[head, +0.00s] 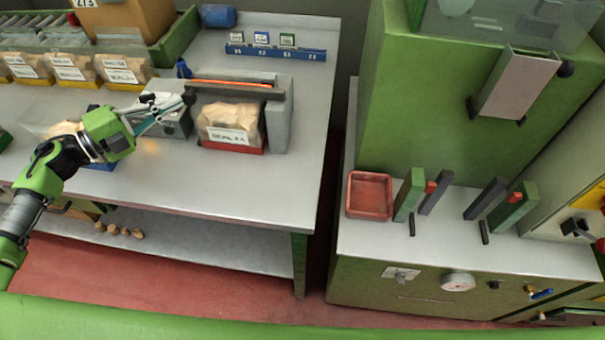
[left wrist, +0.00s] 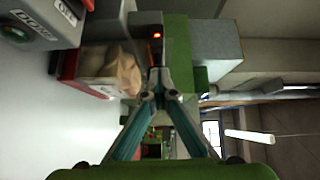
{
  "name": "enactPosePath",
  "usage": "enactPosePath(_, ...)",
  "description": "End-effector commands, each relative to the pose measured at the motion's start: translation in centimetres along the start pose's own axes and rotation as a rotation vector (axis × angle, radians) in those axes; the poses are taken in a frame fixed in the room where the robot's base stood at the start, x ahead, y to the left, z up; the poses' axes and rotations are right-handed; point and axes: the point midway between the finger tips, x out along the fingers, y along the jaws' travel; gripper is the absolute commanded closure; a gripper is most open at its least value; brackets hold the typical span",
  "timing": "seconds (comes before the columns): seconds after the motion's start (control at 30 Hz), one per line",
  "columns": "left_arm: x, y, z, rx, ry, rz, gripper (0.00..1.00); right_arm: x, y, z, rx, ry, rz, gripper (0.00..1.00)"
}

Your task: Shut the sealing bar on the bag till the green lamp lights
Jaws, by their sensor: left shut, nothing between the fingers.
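The bag (head: 232,120), tan with a white label, stands upright in a red tray (head: 235,149) at the sealer. The dark sealing bar (head: 243,94) runs across above it, with an orange-red strip (head: 230,83) just behind; whether bar and strip touch is unclear. My left gripper (head: 186,99) is shut and empty at the bar's left end; contact cannot be told. In the left wrist view the shut fingertips (left wrist: 159,98) are beside the bag (left wrist: 112,70), and a small orange-red light (left wrist: 157,35) glows. No green light shows. My right gripper is out of view.
A grey box (head: 172,122) stands left of the bag. More labelled bags (head: 72,68) stand in a row farther left, and a blue rail with small cards (head: 276,53) lies behind. The bench's front right is clear. A green machine (head: 450,110) stands across a gap.

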Motion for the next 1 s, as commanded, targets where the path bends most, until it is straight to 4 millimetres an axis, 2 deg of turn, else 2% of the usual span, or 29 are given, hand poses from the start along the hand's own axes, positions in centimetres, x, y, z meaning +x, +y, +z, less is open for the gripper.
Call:
enactPosePath(0.17,0.2,-0.4,0.1,0.002,-0.004,-0.009,1.0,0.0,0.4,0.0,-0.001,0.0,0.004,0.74)
enactPosePath(0.27,0.2,-0.5,0.1,0.002,-0.004,-0.009,1.0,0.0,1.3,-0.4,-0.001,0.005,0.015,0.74)
enactPosePath(0.57,-0.1,-0.5,0.1,0.002,-0.004,-0.011,1.0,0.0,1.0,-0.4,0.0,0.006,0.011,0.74)
enactPosePath(0.77,-2.7,-0.3,0.1,0.001,-0.004,-0.005,1.0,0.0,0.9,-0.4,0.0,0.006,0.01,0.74)
enactPosePath(1.0,-7.7,0.0,0.0,-0.001,-0.004,-0.001,1.0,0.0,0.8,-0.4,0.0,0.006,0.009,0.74)
